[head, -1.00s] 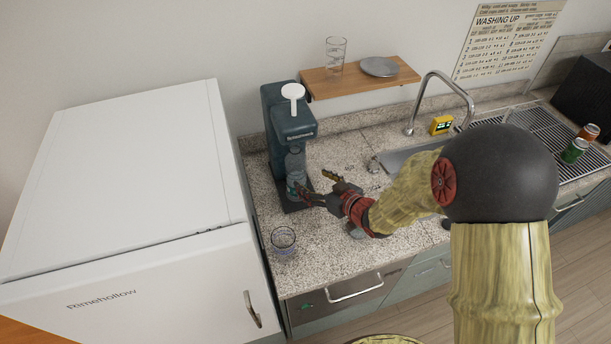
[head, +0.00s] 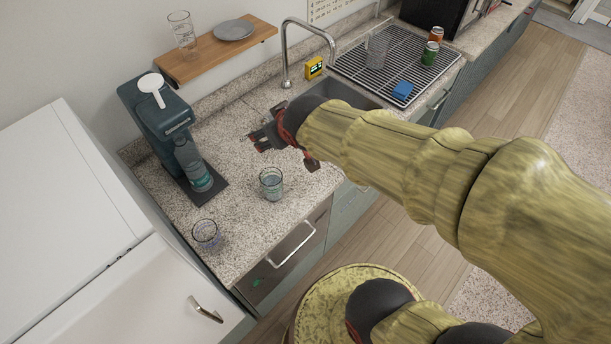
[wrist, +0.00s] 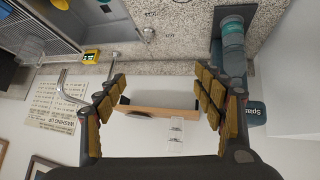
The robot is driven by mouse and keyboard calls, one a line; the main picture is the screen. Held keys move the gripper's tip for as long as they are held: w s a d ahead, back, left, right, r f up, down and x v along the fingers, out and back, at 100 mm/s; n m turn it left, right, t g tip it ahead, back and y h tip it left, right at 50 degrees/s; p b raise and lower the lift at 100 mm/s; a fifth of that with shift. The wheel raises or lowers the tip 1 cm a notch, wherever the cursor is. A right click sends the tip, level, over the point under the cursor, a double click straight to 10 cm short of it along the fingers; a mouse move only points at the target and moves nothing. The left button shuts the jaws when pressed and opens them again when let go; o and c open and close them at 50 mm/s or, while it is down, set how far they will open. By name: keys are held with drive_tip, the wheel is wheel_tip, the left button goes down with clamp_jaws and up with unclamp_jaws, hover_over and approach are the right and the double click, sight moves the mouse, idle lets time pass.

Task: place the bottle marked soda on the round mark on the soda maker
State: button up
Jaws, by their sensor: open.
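The soda maker (head: 150,110) is a dark teal machine with a white top lever, standing on the counter beside the fridge. A clear, teal-tinted bottle (head: 190,165) stands upright on its dark base plate (head: 212,197), under the head. The bottle also shows in the wrist view (wrist: 233,45). Its marking is not readable here, and no round mark is visible; the bottle covers part of the plate. My gripper (head: 268,140) is open and empty above the counter, to the right of the bottle and apart from it. Its spread fingers show in the wrist view (wrist: 160,95).
Two glasses (head: 271,183) (head: 206,234) stand near the counter's front. A wooden shelf (head: 200,60) holds a glass and a plate. Right are the faucet (head: 286,60), sink, yellow timer (head: 314,68) and rack (head: 360,68) with cans beyond. The white fridge (head: 65,200) is left.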

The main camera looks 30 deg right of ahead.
drive_tip(key=s+a+r+m+g+y, duration=0.1)
drive_tip(key=s+a+r+g, duration=0.1)
drive_tip(key=s, duration=1.5)
drive_tip(key=shift+s+r+g, duration=0.25)
drive_tip(key=shift+r+g, duration=0.35)
drive_tip(key=shift+a, duration=0.1)
wheel_tip(320, 180, down, 7)
drive_tip(key=b, duration=0.7)
drive_tip(key=shift+f, duration=0.2)
